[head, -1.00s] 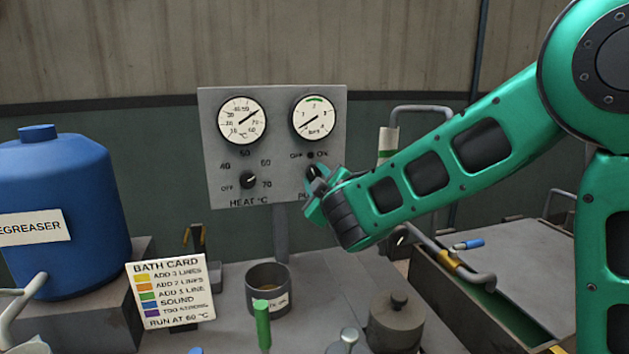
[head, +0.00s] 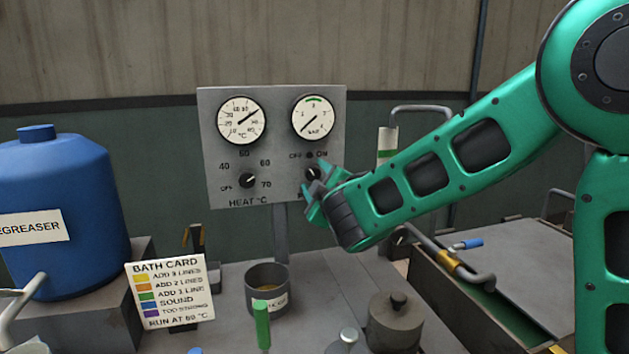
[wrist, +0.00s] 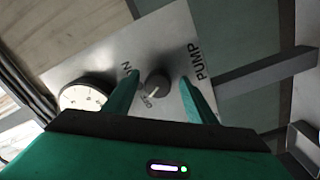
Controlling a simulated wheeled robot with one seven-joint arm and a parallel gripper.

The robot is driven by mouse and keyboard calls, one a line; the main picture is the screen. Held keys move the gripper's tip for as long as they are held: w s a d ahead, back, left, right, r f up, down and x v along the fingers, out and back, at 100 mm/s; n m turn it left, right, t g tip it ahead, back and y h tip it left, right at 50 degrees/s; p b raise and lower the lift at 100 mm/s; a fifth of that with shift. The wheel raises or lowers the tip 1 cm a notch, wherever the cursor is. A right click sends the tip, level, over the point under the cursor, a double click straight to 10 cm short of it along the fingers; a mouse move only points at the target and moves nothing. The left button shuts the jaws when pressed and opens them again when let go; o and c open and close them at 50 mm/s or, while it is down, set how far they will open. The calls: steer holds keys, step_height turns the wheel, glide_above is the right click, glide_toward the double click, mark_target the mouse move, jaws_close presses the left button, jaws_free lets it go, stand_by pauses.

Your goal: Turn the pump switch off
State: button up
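The pump switch is a small dark knob on the grey control panel (head: 275,190), under the pressure gauge (head: 314,117). In the wrist view the knob (wrist: 157,84) sits between the PUMP, ON and OFF lettering. Its pale mark seems to lie on the OFF side, though it is small. In the head view the knob (head: 313,173) is partly covered by my gripper. My green gripper (head: 316,186) is at the panel's lower right. In the wrist view its fingers (wrist: 160,80) are spread on either side of the knob, with gaps showing on both sides.
The heat knob (head: 248,181) is left on the same panel. Below are a cup (head: 268,300), a lidded pot (head: 395,325) and a bath card (head: 172,292). A blue degreaser drum (head: 65,190) stands left. A tank with a pipe (head: 460,265) is right.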

steer(key=shift+s+r, duration=0.1)
steer(key=s+d, duration=0.2)
steer(key=s, duration=0.8)
steer(key=shift+s, duration=0.15)
